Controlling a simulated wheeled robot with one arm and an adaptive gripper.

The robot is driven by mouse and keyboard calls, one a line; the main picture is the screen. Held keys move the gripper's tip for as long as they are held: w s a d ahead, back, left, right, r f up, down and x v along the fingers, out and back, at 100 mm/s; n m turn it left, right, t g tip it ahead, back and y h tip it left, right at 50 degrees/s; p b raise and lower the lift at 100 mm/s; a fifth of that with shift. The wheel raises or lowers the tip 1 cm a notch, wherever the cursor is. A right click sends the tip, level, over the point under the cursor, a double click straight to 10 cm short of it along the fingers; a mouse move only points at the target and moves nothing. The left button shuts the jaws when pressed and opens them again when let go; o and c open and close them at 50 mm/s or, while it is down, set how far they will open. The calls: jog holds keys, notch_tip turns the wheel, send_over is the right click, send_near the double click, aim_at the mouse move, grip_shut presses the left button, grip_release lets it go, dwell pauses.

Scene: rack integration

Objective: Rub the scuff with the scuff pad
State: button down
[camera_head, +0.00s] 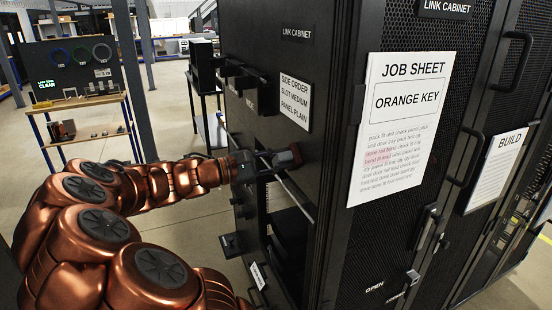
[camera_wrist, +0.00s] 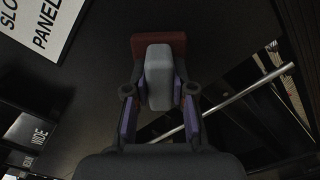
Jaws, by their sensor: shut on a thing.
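The scuff pad (camera_wrist: 158,75) has a grey grip and a reddish-brown block at its far end. My gripper (camera_wrist: 158,92) is shut on the grey grip, one finger on each side. In the head view my gripper (camera_head: 258,163) is at the side of the black link cabinet (camera_head: 300,85), below the side order sign, and the pad (camera_head: 288,157) shows just beyond its fingers. The brown end faces the dark cabinet panel (camera_wrist: 220,40); I cannot tell whether it touches. No scuff can be made out in either view.
A metal rod (camera_head: 292,190) slants across a cabinet opening just below and right of my gripper. A job sheet (camera_head: 402,125) hangs on the front door.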

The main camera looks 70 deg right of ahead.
jog(key=shift+s+a+b, duration=0.35)
jog(key=shift+s+a, duration=1.35)
jog(key=shift+a, duration=0.1)
jog(key=shift+r, duration=0.1)
jog(key=shift+w+d, duration=0.15)
jog(key=shift+w+d+p, duration=0.75)
jog(key=shift+d+p, duration=0.1)
jog(key=shift+p, duration=0.05)
jog(key=shift+w+d+p, duration=1.05)
jog(key=shift+w+d, duration=0.7)
jog(key=shift+d, duration=0.05)
jog(key=shift+w+d+p, duration=0.75)
jog(key=shift+w+d, duration=0.35)
jog(key=shift+d, duration=0.25)
